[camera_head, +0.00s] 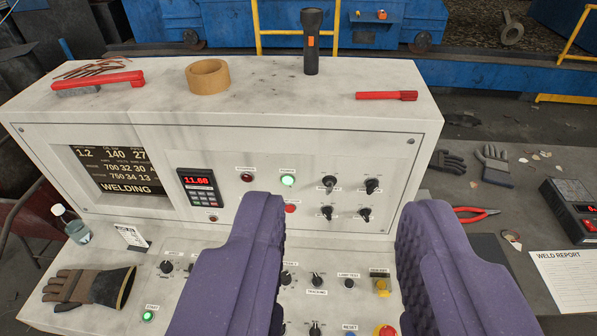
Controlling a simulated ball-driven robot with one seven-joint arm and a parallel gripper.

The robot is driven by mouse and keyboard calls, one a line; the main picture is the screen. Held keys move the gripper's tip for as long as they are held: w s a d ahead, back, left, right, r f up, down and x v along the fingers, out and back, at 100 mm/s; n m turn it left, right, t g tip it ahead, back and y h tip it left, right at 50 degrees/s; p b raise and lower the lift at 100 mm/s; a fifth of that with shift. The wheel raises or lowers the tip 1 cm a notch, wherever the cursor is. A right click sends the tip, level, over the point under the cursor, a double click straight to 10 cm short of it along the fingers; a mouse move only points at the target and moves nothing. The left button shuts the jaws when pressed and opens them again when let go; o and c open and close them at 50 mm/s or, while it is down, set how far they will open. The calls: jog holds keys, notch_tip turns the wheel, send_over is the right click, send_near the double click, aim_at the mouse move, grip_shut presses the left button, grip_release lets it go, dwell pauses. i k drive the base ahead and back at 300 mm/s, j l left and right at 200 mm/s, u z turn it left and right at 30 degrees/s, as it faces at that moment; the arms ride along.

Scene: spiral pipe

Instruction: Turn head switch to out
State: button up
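My gripper (343,205) is open and empty, its two purple padded fingers wide apart in front of the grey console (365,148). Between the fingers, several black rotary knobs show on the upright panel: upper left (329,183), upper right (372,185), lower left (327,212) and lower right (364,214). Below, on the sloping panel, a knob labelled tracking (317,280) also shows between the fingers. Most labels are too small to read, so I cannot tell which knob is the head switch or how it is set. The left finger hides part of the sloping panel.
A flashlight (312,42), tape roll (207,77), red-handled brush (97,83) and red marker (386,95) lie or stand on the console top. A glove (88,287) and bottle (72,226) are at left. Between the fingers, a yellow-based key switch (381,286) sticks up.

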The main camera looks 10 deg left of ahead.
aim_at(326, 211)
jog(key=i+u, duration=0.15)
jog(key=u, duration=0.2)
jog(key=i+l+u, duration=0.1)
jog(key=u, duration=0.25)
jog(key=i+l+u, duration=0.1)
jog(key=u, duration=0.25)
jog(key=i+l, duration=0.05)
